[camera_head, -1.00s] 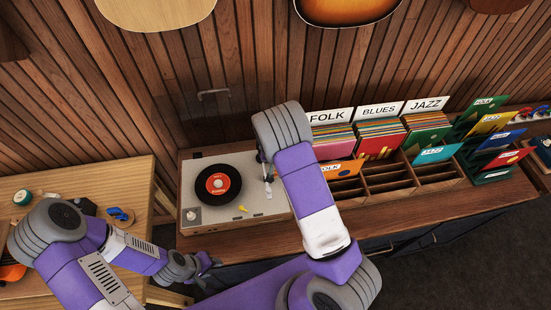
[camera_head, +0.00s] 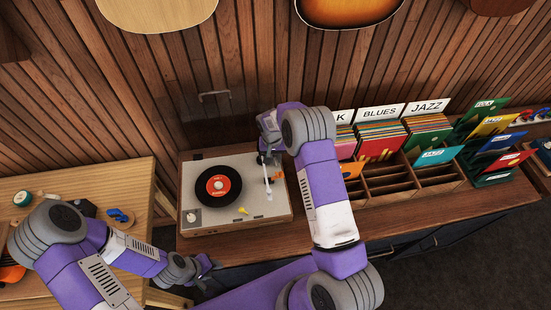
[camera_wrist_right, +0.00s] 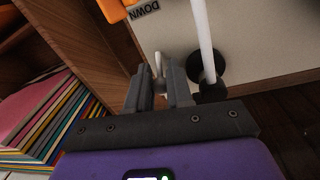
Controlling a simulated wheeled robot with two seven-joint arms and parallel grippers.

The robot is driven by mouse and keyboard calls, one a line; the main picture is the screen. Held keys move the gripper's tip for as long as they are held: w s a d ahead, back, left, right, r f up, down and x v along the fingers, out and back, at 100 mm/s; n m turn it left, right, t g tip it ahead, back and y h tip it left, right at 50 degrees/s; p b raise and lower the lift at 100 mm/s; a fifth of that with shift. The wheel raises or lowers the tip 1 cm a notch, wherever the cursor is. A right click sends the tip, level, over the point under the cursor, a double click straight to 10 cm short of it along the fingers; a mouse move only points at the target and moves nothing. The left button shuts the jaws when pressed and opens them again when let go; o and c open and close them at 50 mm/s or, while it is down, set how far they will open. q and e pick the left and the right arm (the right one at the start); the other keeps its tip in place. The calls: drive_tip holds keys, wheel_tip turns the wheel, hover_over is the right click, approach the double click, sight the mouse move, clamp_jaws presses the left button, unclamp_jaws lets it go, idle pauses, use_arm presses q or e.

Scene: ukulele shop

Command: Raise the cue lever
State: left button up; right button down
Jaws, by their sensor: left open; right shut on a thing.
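The record player (camera_head: 240,220) stands on the wooden counter with a black record (camera_head: 203,188) with a red label on it. Its white tonearm (camera_head: 267,186) runs along the right side; the tonearm tube (camera_wrist_right: 203,40) also shows in the right wrist view. My right gripper (camera_head: 268,160) is over the player's back right corner. In the right wrist view its fingers (camera_wrist_right: 158,88) are closed around a thin pale lever (camera_wrist_right: 157,62), the cue lever, beside the tonearm base. My left gripper (camera_head: 207,269) is open and empty in front of the player.
Record bins with BLUES (camera_head: 380,113) and JAZZ (camera_head: 429,106) dividers stand right of the player, close to my right arm. A light wooden table (camera_head: 125,177) with small items is at left. Guitars (camera_head: 346,10) hang on the slatted wall above.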

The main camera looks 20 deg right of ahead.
drive_tip(key=c, duration=1.1)
unclamp_jaws()
drive_tip(key=shift+s, duration=0.1)
